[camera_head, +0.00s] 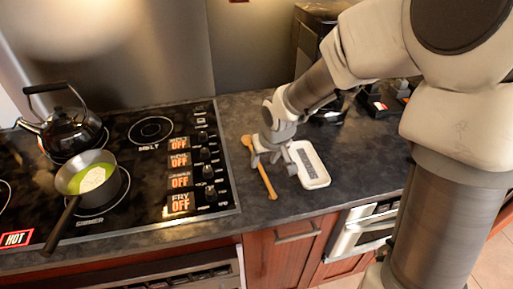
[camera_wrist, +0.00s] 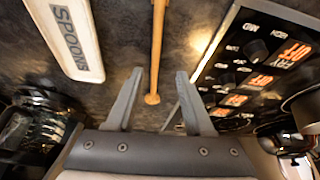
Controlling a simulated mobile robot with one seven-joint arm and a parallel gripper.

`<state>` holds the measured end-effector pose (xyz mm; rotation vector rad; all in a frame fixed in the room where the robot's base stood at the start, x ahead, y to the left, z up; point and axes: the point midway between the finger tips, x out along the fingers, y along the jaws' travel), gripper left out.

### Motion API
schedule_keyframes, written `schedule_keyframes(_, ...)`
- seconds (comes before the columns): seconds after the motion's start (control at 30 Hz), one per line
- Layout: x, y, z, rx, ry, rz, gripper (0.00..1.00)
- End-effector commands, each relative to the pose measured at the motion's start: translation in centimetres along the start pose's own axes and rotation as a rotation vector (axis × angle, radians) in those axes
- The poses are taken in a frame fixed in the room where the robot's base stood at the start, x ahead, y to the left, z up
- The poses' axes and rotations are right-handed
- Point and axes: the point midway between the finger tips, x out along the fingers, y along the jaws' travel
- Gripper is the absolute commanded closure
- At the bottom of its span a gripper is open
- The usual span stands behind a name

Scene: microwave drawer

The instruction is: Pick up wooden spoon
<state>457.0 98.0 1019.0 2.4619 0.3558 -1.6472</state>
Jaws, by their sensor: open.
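The wooden spoon (camera_head: 262,173) lies on the dark countertop between the stove and a white spoon rest. In the wrist view its handle (camera_wrist: 156,50) runs down from the top edge, and its rounded end lies between my fingers in the picture. My gripper (camera_head: 272,155) is over the spoon in the head view and hides part of it. In the wrist view my gripper (camera_wrist: 155,98) is open, one finger on each side of the spoon, with a gap to both. I cannot tell the exact height above the counter.
The white spoon rest (camera_head: 312,166), marked "SPOONS" in the wrist view (camera_wrist: 78,45), lies close to the right of the spoon. The stove (camera_head: 150,215) is to the left, with a kettle (camera_head: 72,132) and a pan (camera_head: 88,178). Dark items stand behind on the counter.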

Motion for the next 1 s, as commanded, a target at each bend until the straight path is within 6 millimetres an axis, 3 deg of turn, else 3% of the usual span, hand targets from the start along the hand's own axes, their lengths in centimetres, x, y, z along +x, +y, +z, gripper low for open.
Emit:
schedule_keyframes(0.03, 0.9, -0.1, 0.1, -0.003, -0.001, -0.001, 0.47)
schedule_keyframes(0.27, 2.2, 0.1, 0.1, 0.0, -0.001, 0.0, 0.47)
schedule_keyframes(0.6, 6.6, 0.7, 0.3, -0.001, 0.0, -0.001, 0.47)
schedule_keyframes(0.9, 6.9, 0.8, 0.2, -0.001, 0.001, 0.0, 0.47)
schedule_keyframes(1.0, 6.9, 0.8, 0.2, 0.0, 0.001, 0.0, 0.66)
